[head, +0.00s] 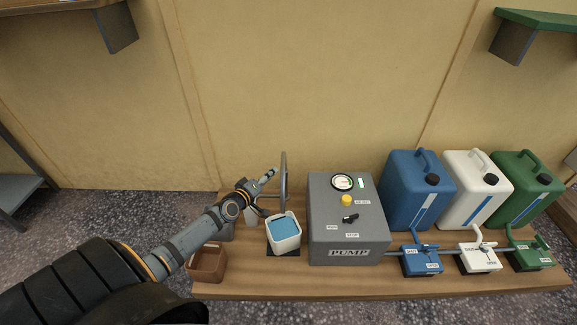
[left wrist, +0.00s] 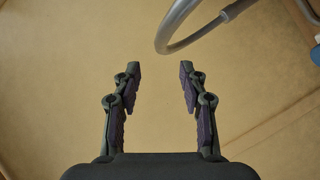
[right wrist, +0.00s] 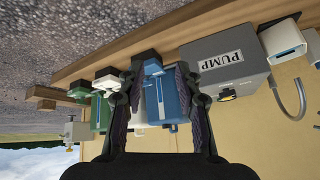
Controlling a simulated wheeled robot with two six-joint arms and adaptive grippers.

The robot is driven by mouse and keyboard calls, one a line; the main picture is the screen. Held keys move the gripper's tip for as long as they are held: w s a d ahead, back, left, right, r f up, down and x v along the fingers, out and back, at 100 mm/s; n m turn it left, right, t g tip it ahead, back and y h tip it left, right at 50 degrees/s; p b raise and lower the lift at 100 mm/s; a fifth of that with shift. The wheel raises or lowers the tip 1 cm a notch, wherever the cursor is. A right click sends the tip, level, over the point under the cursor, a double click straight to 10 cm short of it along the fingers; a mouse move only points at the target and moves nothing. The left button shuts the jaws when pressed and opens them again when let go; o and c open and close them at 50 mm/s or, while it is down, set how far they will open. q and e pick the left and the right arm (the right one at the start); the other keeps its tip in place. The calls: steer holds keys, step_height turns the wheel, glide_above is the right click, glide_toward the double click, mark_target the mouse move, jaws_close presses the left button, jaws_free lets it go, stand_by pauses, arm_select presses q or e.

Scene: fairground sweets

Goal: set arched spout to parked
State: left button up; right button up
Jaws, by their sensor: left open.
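The arched spout (head: 284,178) is a thin grey tube rising behind a white square tub (head: 285,243) of blue liquid, left of the grey pump box (head: 346,247). In the left wrist view the spout (left wrist: 180,28) curves across the upper right, beyond and to the right of the fingers. My left gripper (head: 270,176) is open and empty, just left of the spout in the head view; I cannot tell its exact gap from it. My right gripper (right wrist: 160,70) is open and empty; it is outside the head view. The right wrist view also shows the spout (right wrist: 301,100).
The pump has a gauge, a yellow button and a black knob. Blue (head: 416,194), white (head: 474,189) and green (head: 526,190) cans stand right, with valve blocks in front. A brown pot (head: 207,264) stands by my left arm. The wall (head: 300,70) is close behind.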

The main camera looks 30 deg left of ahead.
mark_target(283, 164)
steer(key=w+d+r+t+b, duration=0.1)
steer(key=w+r+t+b, duration=0.1)
steer(key=w+r+t, duration=1.1)
arm_select(q)
steer(key=b+x, duration=0.2)
steer(key=x, duration=0.8)
steer(key=shift+f+b, duration=0.2)
steer(key=shift+b, duration=0.1)
steer(key=shift+w, duration=0.15)
arm_select(e)
step_height(283, 164, up, 25)
steer(key=s+n+t, duration=0.1)
steer(key=s+t, duration=0.1)
steer(key=t, duration=0.4)
steer(key=shift+t+y, duration=0.3)
steer(key=shift+d, duration=0.1)
arm_select(q)
jaws_close()
